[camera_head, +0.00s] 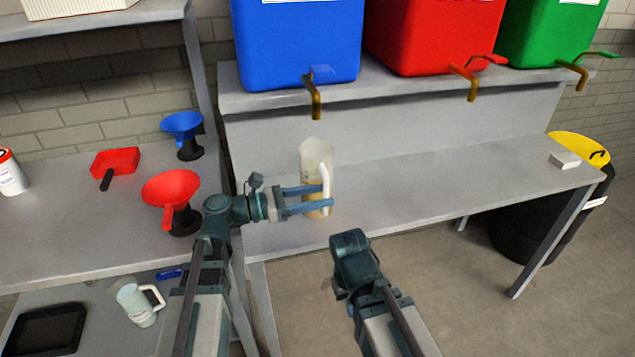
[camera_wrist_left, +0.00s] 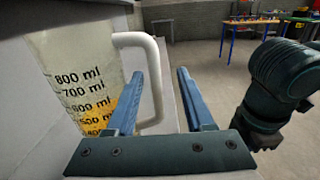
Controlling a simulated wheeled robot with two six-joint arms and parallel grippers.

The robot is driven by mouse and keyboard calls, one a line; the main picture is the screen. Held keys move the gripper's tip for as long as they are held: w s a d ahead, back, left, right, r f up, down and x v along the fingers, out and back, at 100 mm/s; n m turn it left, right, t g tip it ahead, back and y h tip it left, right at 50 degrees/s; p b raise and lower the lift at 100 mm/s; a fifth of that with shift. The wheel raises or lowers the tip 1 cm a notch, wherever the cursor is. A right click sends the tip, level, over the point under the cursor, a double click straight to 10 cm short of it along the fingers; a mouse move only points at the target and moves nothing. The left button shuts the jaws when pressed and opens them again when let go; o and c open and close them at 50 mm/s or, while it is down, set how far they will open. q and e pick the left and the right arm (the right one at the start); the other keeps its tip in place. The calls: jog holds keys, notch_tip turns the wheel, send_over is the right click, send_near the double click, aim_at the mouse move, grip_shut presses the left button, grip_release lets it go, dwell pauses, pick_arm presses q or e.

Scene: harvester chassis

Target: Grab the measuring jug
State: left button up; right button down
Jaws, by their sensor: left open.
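A clear measuring jug (camera_head: 316,152) with a white handle (camera_head: 325,178) stands on the bench under the blue container. In the left wrist view the jug (camera_wrist_left: 72,55) has black ml marks and amber liquid inside. My left gripper (camera_head: 327,196) is open at the handle side of the jug. In the left wrist view the handle (camera_wrist_left: 154,65) shows between its two blue fingers, and I cannot tell whether they touch it. A second jug (camera_head: 134,303) with a white handle is on the lower shelf at left. My right arm shows, but its gripper does not.
Blue (camera_head: 296,45), red (camera_head: 428,35) and green (camera_head: 545,30) containers with taps stand on the raised shelf. A red funnel (camera_head: 172,188) and a blue funnel (camera_head: 182,123) are on the left bench. The bench (camera_head: 430,185) right of the jug is mostly clear.

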pick_arm(q)
jog(key=shift+w+x, duration=0.15)
jog(key=shift+x, duration=1.15)
jog(key=shift+w+x, duration=0.1)
jog(key=shift+x, duration=1.15)
grip_shut()
